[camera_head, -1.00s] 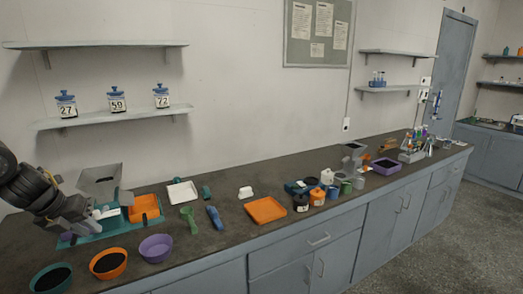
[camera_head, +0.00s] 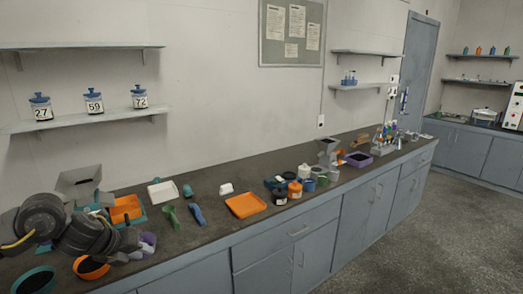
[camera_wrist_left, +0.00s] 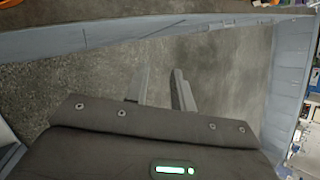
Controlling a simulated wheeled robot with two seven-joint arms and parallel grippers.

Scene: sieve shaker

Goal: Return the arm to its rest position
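My left arm comes in from the left in the head view, and its gripper (camera_head: 136,243) is over the front part of the counter, by the purple bowl (camera_head: 148,240). In the left wrist view the two fingers of the left gripper (camera_wrist_left: 160,84) stand apart with nothing between them. The floor and a cabinet front lie beyond them. My right gripper is in neither view.
A grey hopper device (camera_head: 78,184) with an orange tray (camera_head: 126,209) stands behind my arm. An orange bowl (camera_head: 90,268) and a teal bowl (camera_head: 35,281) are close to it, partly covered. A green scoop (camera_head: 171,216) and an orange tray (camera_head: 245,205) lie farther right.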

